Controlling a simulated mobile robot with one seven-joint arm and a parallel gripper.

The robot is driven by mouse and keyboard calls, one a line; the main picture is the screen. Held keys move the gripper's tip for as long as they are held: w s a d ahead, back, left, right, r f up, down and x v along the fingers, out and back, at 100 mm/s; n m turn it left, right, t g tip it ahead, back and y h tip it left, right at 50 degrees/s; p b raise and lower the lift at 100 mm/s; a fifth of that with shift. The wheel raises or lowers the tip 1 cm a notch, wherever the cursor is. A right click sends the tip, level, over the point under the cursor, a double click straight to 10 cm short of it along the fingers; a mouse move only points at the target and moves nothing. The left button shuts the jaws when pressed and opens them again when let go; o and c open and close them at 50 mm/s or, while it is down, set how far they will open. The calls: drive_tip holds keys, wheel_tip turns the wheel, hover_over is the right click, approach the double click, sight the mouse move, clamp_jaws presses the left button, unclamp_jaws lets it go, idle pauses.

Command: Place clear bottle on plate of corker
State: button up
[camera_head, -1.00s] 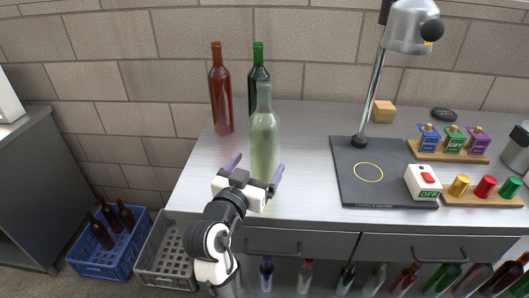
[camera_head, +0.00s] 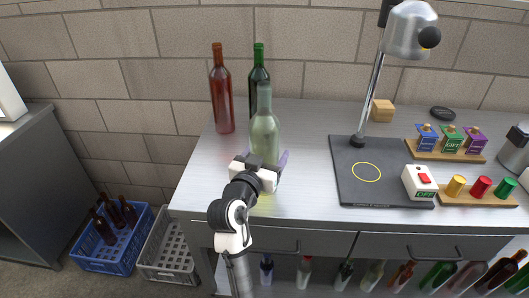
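The clear bottle (camera_head: 264,133), pale greenish glass, stands upright on the grey bench at the left. The fingers look spread, with a small gap at the right; the left contact is hard to see. The bottle's base is hidden by my gripper. The corker's dark square plate (camera_head: 350,190) with a yellow ring lies to the right. A metal post rises from its back to a silver head (camera_head: 411,27).
A red-brown bottle (camera_head: 222,100) and a dark green bottle (camera_head: 258,85) stand close behind the clear one. A white switch box (camera_head: 419,182) sits at the plate's right edge. The bench between bottle and plate is clear. Crates (camera_head: 165,258) stand on the floor left.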

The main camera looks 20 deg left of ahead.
drive_tip(key=c, duration=1.5)
drive_tip(key=shift+r, duration=0.15)
clamp_jaws()
drive_tip(key=shift+r, duration=0.1)
